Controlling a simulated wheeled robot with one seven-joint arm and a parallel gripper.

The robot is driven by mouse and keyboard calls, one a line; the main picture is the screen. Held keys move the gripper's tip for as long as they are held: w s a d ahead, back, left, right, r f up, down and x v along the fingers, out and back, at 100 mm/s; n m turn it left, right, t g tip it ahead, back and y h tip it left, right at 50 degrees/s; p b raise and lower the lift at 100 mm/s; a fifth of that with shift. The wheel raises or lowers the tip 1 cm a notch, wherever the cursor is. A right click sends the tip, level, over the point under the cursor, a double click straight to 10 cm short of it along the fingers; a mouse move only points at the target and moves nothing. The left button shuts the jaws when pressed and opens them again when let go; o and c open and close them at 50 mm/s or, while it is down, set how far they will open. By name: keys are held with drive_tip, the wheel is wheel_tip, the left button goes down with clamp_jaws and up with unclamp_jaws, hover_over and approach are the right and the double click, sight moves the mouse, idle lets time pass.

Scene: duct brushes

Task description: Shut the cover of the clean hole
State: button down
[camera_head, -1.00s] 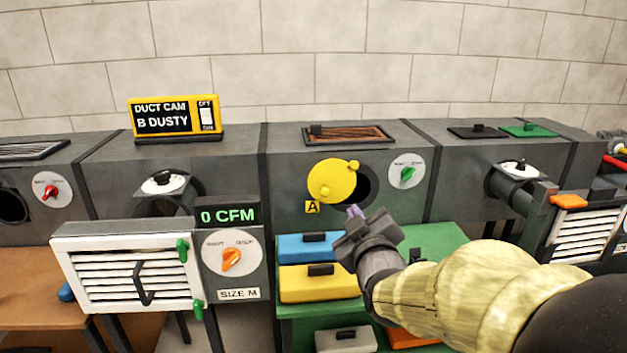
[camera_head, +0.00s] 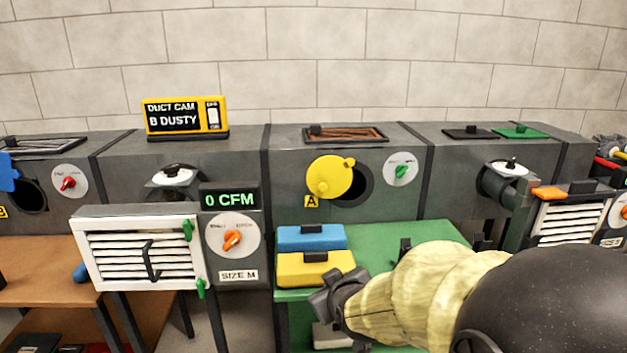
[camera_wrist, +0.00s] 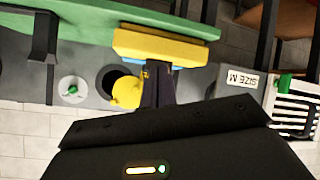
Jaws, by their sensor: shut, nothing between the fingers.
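The yellow round cover (camera_head: 329,177) hangs by the dark round hole (camera_head: 361,186) marked with the yellow A label (camera_head: 311,201). It sits to the left of the hole and overlaps its left part, so the right part of the hole is open. The sign (camera_head: 185,117) reads "DUCT CAM B DUSTY". My gripper (camera_head: 322,298) is shut and empty, below the cover and in front of the yellow box, apart from the cover. The wrist view is upside down; the cover (camera_wrist: 126,92) and hole (camera_wrist: 107,77) show there beside my gripper fingers (camera_wrist: 157,72).
Blue (camera_head: 311,238) and yellow (camera_head: 314,268) boxes stand on the green table (camera_head: 386,238) below the duct. A white dial with a green knob (camera_head: 401,171) is right of the hole. A white louvred grille (camera_head: 140,252) juts out at left. A blue cover (camera_head: 8,173) shows at far left.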

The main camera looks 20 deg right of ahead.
drive_tip(key=s+a+f+m+g+y+b, duration=0.1)
drive_tip(key=s+a+f+g, duration=0.3)
drive_tip(key=f, duration=0.3)
drive_tip(key=s+a+f+m+g+y+b, duration=0.1)
drive_tip(key=s+a+f+g, duration=0.3)
drive_tip(key=f, duration=0.3)
drive_tip(key=shift+s+a+m+g, duration=0.3)
drive_tip(key=shift+s+a, duration=0.05)
drive_tip(key=shift+s, duration=0.5)
drive_tip(key=shift+s+d+f, duration=0.1)
drive_tip(key=shift+d, duration=0.05)
drive_tip(key=shift+s, duration=0.1)
